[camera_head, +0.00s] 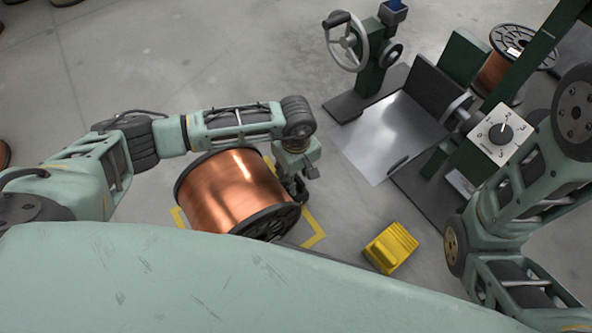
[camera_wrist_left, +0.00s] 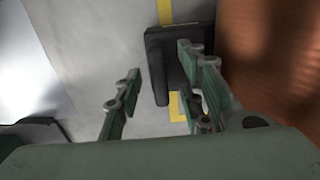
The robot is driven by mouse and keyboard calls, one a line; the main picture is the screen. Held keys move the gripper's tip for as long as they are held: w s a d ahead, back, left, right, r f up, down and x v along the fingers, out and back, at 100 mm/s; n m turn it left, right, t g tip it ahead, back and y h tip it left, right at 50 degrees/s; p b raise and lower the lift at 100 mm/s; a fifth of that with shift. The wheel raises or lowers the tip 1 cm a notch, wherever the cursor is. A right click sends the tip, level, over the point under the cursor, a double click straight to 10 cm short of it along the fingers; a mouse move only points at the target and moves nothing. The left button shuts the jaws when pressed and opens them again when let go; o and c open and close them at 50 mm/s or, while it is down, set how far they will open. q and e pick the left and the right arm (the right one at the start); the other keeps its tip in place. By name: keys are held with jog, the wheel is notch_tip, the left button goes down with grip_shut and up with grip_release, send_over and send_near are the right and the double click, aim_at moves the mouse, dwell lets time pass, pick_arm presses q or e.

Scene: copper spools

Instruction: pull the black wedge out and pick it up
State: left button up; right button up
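The black wedge (camera_wrist_left: 157,66) lies on the floor close beside the copper spool (camera_wrist_left: 275,70) in the left wrist view. The spool also shows in the head view (camera_head: 228,190), lying on its side. My left gripper (camera_wrist_left: 160,72) is open, its fingers spread above the wedge. One finger overlaps the wedge on the spool side and the other is over bare floor. I cannot tell whether either touches it. In the head view my left gripper (camera_head: 299,188) points down at the spool's right side, and the wedge is not clearly visible there. My right gripper is out of view.
A yellow ribbed block (camera_head: 390,248) sits on the floor right of the spool. Yellow floor tape (camera_head: 316,236) runs around the spool. A green machine with a handwheel (camera_head: 347,42), metal plate (camera_head: 385,137) and dial box (camera_head: 497,133) stands to the right. Another spool (camera_head: 495,75) stands behind.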

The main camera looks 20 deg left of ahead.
pick_arm(q)
jog(key=shift+f+b, duration=0.3)
jog(key=shift+f, duration=0.55)
grip_shut()
